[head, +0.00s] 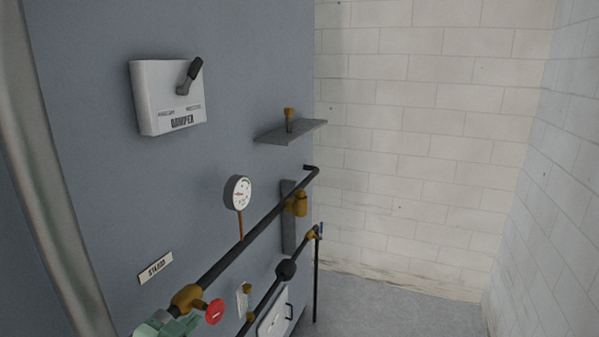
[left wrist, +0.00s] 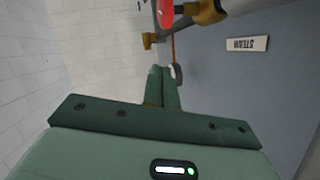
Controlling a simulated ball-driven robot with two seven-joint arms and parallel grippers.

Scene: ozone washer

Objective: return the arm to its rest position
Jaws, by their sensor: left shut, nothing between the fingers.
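My left gripper (head: 176,326) shows in part at the bottom left of the head view, just below the brass valve body (head: 187,297) on the upper dark pipe. In the left wrist view its two green fingers (left wrist: 162,74) are together with nothing between them. The red round valve handle (head: 215,311) is close to the right of the gripper in the head view; it also shows at the top of the left wrist view (left wrist: 166,12). The rest of the left arm is outside the head view. My right gripper is not in view.
The blue-grey panel carries a DAMPER box (head: 172,97) with a black-handled lever, a dial gauge (head: 237,192), a STEAM label (head: 155,268) and a small shelf (head: 290,132). Dark pipes (head: 262,225) stick out along it. Open floor (head: 390,312) lies to the right before white block walls.

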